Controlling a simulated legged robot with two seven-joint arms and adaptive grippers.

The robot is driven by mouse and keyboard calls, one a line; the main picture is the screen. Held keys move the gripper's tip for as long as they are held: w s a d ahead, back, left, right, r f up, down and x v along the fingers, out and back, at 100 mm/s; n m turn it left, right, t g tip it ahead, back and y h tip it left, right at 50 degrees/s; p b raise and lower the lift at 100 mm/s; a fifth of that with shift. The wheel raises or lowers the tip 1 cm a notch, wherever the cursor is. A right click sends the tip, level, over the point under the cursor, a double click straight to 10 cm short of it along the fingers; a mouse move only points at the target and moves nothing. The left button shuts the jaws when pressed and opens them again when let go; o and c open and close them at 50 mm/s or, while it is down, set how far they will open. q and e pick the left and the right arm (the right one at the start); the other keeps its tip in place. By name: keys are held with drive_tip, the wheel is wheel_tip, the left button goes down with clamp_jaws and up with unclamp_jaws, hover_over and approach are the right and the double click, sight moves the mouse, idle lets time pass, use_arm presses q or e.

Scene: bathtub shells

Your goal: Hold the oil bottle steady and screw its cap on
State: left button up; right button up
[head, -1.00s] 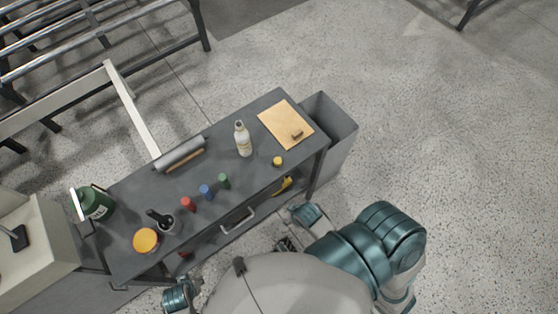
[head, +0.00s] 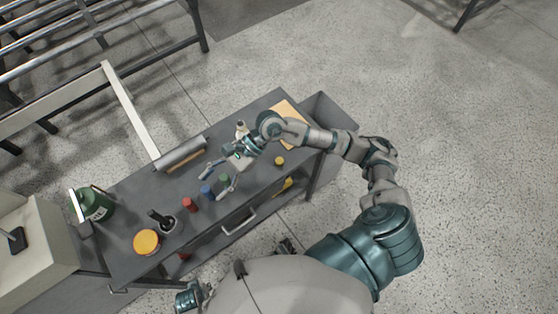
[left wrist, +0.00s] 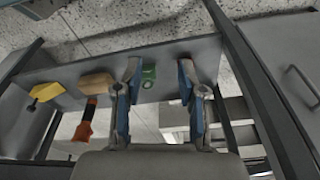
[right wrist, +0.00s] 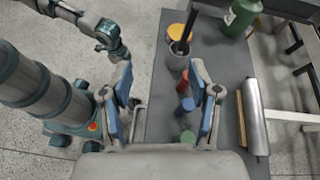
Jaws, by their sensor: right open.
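A pale bottle (head: 241,127), which looks like the oil bottle, stands on the grey bench, partly hidden behind my right arm. A small yellow cap-like piece (head: 280,161) lies on the bench to its right; I cannot tell whether it is the bottle's cap. My right gripper (head: 218,178) is open and empty above the bench, its fingers spread over the small blue (head: 206,191) and green (head: 224,180) cylinders. My left gripper (left wrist: 159,72) is open and empty in the left wrist view, facing a shelf with a green item (left wrist: 148,75).
A grey roll (head: 180,152) lies along the back edge.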

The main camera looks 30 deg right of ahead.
drive_tip(key=w+d+f+n+h, duration=0.2)
drive_tip(key=d+f+h, duration=0.2)
drive_tip(key=d+h, duration=0.15)
drive_tip(key=n+t+h, duration=0.1)
drive_tip(key=t+h, duration=0.1)
drive_tip(key=h, duration=0.5)
approach(279, 160)
drive_tip(key=f, duration=0.3)
drive_tip(key=shift+w+d+b, duration=0.1)
drive_tip(key=shift+d+b, duration=0.15)
drive_tip(key=shift+b, duration=0.15)
drive_tip(key=shift+f, duration=0.35)
drive_tip(key=shift+a, duration=0.25)
use_arm(q)
drive_tip(key=shift+s+d+f, duration=0.1)
drive_tip(key=shift+s+f, duration=0.1)
drive_tip(key=shift+f, duration=1)
use_arm(e)
drive_tip(key=shift+a, duration=0.2)
